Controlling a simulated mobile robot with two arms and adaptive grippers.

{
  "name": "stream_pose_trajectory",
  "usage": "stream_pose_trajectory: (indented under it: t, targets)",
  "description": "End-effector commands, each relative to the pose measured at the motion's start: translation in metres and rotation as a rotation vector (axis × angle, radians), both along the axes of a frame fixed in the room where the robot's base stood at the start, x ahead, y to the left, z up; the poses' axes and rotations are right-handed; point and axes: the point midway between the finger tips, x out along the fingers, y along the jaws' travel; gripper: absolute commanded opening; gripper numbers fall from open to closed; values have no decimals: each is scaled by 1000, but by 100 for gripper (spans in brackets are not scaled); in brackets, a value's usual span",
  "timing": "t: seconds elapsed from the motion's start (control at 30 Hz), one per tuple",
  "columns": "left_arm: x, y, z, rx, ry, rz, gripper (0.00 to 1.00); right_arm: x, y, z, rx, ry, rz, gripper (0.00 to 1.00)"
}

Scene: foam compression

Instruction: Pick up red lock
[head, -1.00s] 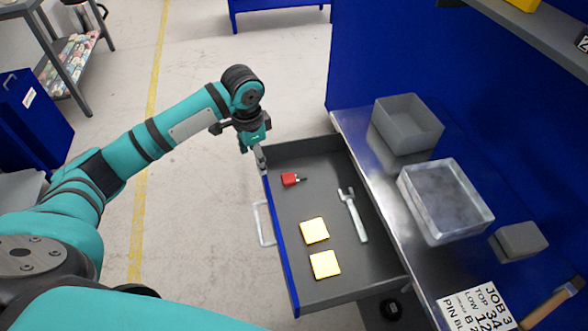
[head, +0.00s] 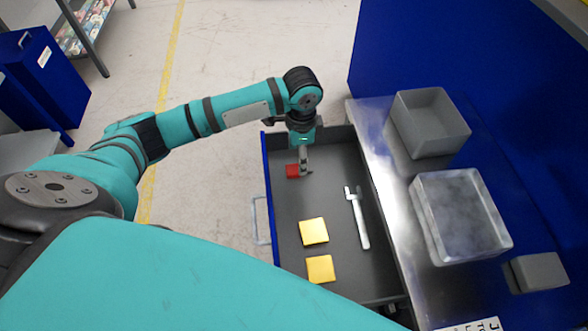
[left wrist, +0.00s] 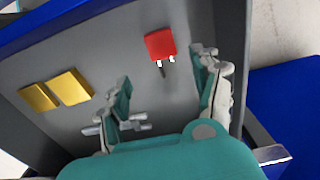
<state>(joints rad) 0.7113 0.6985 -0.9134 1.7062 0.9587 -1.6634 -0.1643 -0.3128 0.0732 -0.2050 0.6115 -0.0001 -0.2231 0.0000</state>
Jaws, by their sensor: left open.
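The red lock (head: 292,171) lies on the floor of the open grey drawer (head: 330,200), near the drawer's far end. My left gripper (head: 304,172) is over the drawer beside the lock and partly covers it in the head view. In the left wrist view the lock (left wrist: 160,44) shows as a red block with two pale prongs and a dark pin. It lies just ahead of the open fingers of the left gripper (left wrist: 163,68), nearer the right finger. The fingers hold nothing. My right gripper is not in view.
Two yellow foam squares (head: 313,231) (head: 320,269) and a grey wrench-like tool (head: 357,217) lie in the drawer. Beside it, a metal worktop (head: 385,165) carries a grey bin (head: 432,122), a clear-walled box (head: 460,216) and a grey block (head: 540,272).

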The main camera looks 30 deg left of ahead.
Motion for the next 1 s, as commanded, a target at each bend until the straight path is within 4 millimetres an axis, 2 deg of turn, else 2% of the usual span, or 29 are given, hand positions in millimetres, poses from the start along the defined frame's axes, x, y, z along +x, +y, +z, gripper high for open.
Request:
stream_pose_trajectory:
  t: [0.1,0.23,0.4,0.5,0.67,0.83,1.0]
  targets:
    - [0,0,-9,1,-1,0,65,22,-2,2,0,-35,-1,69]
    - [-1,3,-17,2,1,2,65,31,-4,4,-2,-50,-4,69]
    - [-2,13,-42,1,2,2,65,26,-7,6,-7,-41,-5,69]
    - [-2,12,-55,1,1,0,65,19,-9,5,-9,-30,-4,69]
    - [-1,12,-63,0,-2,0,65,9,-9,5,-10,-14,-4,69]
    - [-1,12,-62,0,-2,0,65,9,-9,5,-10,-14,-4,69]
    - [-1,12,-62,0,-2,0,43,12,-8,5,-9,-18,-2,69]
